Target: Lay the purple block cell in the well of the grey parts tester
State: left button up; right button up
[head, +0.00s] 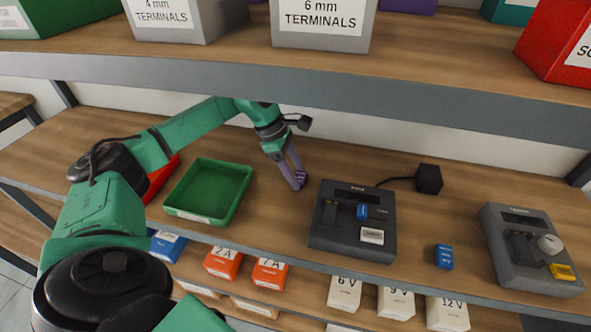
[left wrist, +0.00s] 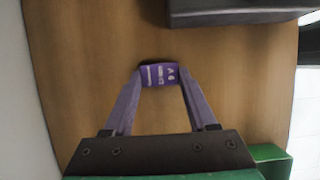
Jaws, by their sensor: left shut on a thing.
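The purple block cell (left wrist: 160,75) is between the two fingertips of my left gripper (left wrist: 160,78), which is shut on it. White print shows on its face. In the head view the block (head: 301,178) is small at the tips of my left gripper (head: 297,180), just left of a dark tester. The grey parts tester (head: 536,279) is at the far right of the shelf, well away from the gripper. It has a dark display, a dark clip part, a round pale knob and a yellow piece. Its well is hard to make out. My right gripper is out of view.
A blue block (head: 444,256) lies between the testers. A black adapter (head: 428,179) is behind. A green tray (head: 208,190) is left. An upper shelf (head: 300,87) overhangs.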

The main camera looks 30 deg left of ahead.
pick_arm(q)
jog(key=shift+f, duration=0.2)
jog(key=o, duration=1.4)
jog(key=shift+c, duration=0.2)
jog(key=shift+r, duration=0.1)
jog(key=shift+r, duration=0.3)
jog(key=b+v, duration=0.1)
jog(key=v, duration=0.6)
jog(key=shift+s, duration=0.2)
